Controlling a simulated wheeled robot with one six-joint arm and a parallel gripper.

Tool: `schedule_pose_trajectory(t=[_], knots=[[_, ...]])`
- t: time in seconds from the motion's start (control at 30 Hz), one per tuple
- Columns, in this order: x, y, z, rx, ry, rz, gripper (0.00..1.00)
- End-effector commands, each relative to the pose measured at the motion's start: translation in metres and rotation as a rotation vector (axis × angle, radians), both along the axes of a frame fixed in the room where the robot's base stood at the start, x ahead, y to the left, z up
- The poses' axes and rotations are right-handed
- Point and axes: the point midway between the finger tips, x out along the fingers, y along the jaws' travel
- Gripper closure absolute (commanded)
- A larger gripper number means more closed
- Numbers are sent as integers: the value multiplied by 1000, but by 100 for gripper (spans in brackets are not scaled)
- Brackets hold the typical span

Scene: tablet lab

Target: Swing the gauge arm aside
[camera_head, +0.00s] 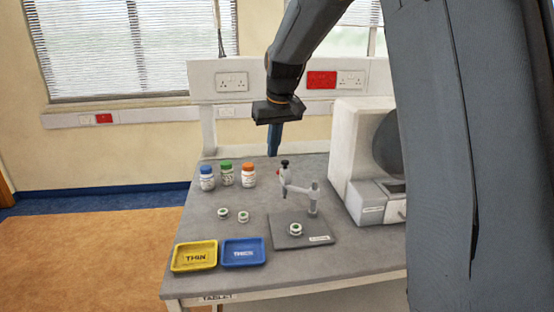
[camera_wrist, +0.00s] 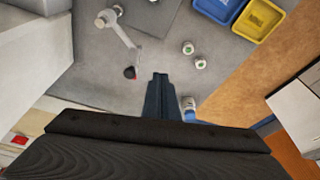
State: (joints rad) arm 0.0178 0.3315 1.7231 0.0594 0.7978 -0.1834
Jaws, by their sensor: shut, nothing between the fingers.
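The gauge arm (camera_head: 300,188) is a grey bar reaching left from an upright post (camera_head: 314,198) on a dark base plate (camera_head: 318,236). Its gauge head (camera_head: 284,178) has a black top and a red mark. A white-and-green round piece (camera_head: 295,229) sits on the plate, in front of the gauge head. In the wrist view the arm (camera_wrist: 122,34) slants toward my fingers and ends at the dark gauge top (camera_wrist: 130,72). My gripper (camera_head: 273,153) is shut and empty, pointing down above the bench, up and left of the gauge head. It (camera_wrist: 160,76) looks apart from it.
Blue, green and orange-capped bottles (camera_head: 227,174) stand left at the back. Two small round pieces (camera_head: 233,215) lie left of the plate. Yellow (camera_head: 178,257) and blue (camera_head: 260,252) trays sit at the front. A white machine (camera_head: 349,150) stands close on the right.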

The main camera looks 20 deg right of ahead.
Motion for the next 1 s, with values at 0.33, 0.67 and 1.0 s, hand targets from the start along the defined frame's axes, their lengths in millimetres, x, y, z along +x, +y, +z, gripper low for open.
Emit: schedule_pose_trajectory(t=[0.33,0.67,1.0], knots=[[-11,10,49,0,-1,0,100],[-12,11,55,0,0,0,100],[-41,9,17,-1,28,-18,100]])
